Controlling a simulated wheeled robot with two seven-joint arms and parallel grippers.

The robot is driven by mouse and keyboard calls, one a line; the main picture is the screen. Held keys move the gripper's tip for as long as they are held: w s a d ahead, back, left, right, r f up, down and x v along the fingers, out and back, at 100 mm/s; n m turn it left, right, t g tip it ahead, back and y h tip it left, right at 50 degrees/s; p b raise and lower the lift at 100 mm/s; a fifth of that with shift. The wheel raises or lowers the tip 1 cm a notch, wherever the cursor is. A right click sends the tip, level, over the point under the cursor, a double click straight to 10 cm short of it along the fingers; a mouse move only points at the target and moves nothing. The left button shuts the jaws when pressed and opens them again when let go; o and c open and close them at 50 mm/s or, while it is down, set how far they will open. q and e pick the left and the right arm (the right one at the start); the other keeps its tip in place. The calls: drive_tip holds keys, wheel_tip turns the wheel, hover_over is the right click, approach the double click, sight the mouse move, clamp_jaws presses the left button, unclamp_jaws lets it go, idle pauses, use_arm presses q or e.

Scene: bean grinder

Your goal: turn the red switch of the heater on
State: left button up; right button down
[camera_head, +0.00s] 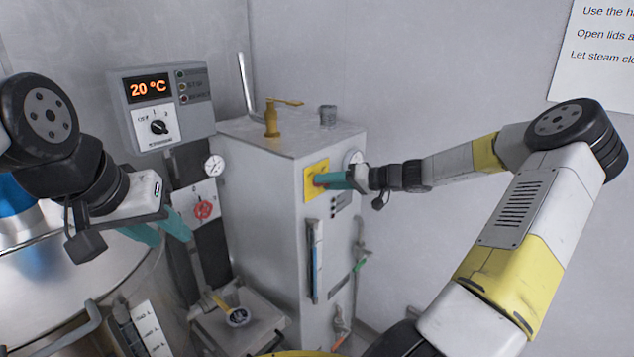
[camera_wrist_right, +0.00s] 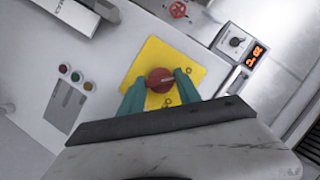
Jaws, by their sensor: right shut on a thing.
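The heater (camera_head: 270,190) is a grey metal cabinet standing in the middle of the head view. Its red switch (camera_wrist_right: 160,80) is a round knob on a yellow plate (camera_wrist_right: 186,62), which also shows in the head view (camera_head: 315,168). My right gripper (camera_wrist_right: 160,90) is shut on the red switch, with a teal fingertip on either side of it. In the head view the right gripper (camera_head: 325,180) reaches the plate from the right and hides most of the switch. My left gripper (camera_head: 160,232) hangs at the left, its teal fingers apart and empty.
A control box (camera_head: 160,105) reading 20 °C hangs left of the heater. A red valve wheel (camera_head: 203,210) sits below it. A brass valve (camera_head: 272,115) stands on the heater's top. A large metal vessel (camera_head: 60,290) fills the lower left.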

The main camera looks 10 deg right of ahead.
drive_tip(key=m+y, duration=0.1)
drive_tip(key=m, duration=0.3)
drive_tip(key=m+t+y, duration=0.1)
drive_tip(key=m+y, duration=0.1)
drive_tip(key=m, duration=0.2)
drive_tip(key=f+m+y, duration=0.1)
drive_tip(key=m, duration=0.3)
drive_tip(key=shift+d+t+y, duration=0.1)
drive_tip(key=shift+t+y, duration=0.3)
drive_tip(key=shift+m+t, duration=1)
drive_tip(key=shift+m, duration=1.5)
drive_tip(key=c, duration=0.8)
unclamp_jaws()
drive_tip(key=shift+c, duration=0.2)
